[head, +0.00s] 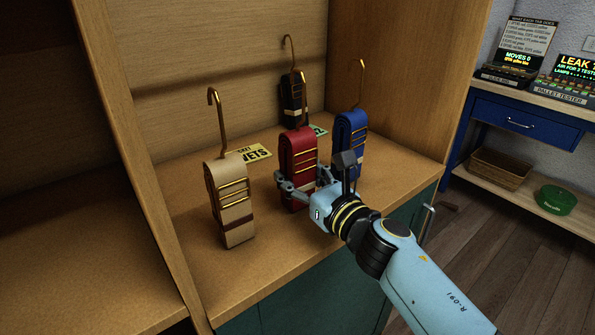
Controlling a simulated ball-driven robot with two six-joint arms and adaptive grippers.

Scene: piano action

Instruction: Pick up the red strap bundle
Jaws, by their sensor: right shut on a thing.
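The red strap bundle (297,152) stands upright on the wooden shelf (190,207), with a brass hook rising from its top and gold bands across its front. My right gripper (298,190) reaches in from the lower right and is shut on the lower part of the red bundle. The gripper hides part of the bundle's lower right side. I cannot tell whether the bundle's bottom still touches the shelf. My left gripper is not in view.
A beige bundle (231,205) stands to the left, a blue bundle (350,140) close on the right, and a black bundle (293,98) behind. A yellow label (256,153) lies between. Wooden side panels (395,75) bound the shelf. A blue desk (520,122) stands at right.

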